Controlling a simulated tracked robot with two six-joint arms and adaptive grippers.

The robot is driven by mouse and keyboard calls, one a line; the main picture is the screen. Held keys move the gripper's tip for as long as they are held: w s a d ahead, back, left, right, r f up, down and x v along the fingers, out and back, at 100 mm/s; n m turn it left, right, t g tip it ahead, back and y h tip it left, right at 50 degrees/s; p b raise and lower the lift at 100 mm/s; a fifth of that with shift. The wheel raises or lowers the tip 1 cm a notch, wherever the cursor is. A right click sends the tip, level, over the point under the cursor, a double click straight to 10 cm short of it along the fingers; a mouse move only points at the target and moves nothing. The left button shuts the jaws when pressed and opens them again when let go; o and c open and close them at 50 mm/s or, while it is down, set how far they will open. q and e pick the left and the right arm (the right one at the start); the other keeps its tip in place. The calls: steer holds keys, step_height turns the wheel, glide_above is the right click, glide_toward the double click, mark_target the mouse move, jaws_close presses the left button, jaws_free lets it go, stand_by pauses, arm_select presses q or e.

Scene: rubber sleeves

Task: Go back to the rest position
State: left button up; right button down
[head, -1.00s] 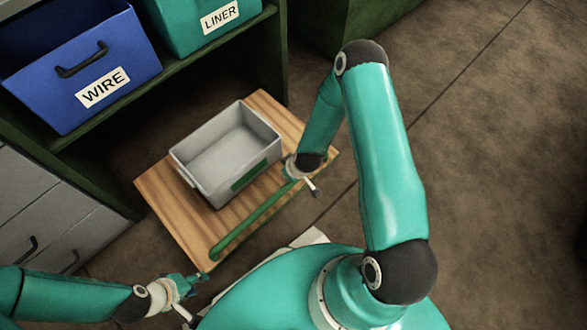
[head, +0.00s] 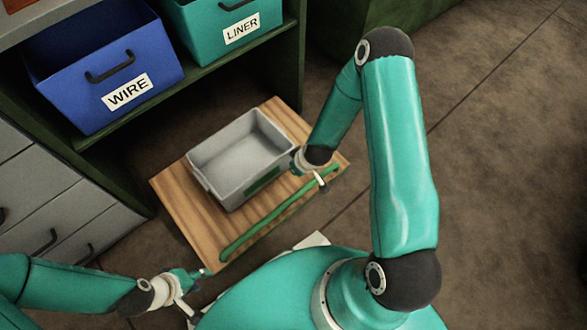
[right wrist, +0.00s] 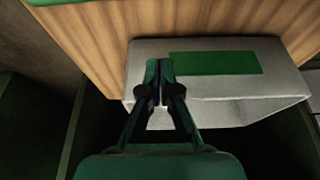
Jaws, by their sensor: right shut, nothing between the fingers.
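My left gripper (head: 203,274) is low at the left in the head view, beside the near corner of the wooden board; its fingers are too small to tell open or shut. My right gripper (head: 326,182) is at the right end of the board, beside the grey bin. In the right wrist view its fingers (right wrist: 159,66) are together with nothing between them, in front of the grey bin (right wrist: 285,85). Contact with the bin cannot be told. No rest position is marked in view.
The grey bin (head: 222,181) sits empty on the wooden board (head: 188,206); a green bar (head: 272,218) runs along the near edge. A shelf holds a blue WIRE bin (head: 75,95) and a teal LINER bin (head: 200,45). Grey drawers (head: 60,215) stand left. Floor at right is clear.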

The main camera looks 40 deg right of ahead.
steer(key=s+a+r+m+g+y, duration=0.1)
steer(key=s+a+r+g+y, duration=0.1)
steer(key=s+a, duration=0.55)
steer(key=s+a+r+m+g+y, duration=0.1)
steer(key=s+a+r+m+y, duration=0.1)
steer(key=s+a, duration=0.5)
step_height(320, 180, up, 32)
steer(key=w+a+p, duration=0.1)
steer(key=p, duration=3.1)
steer(key=shift+w+r+p, duration=0.25)
steer(key=shift+w+p, duration=0.05)
steer(key=shift+p, duration=0.1)
steer(key=shift+f, duration=0.1)
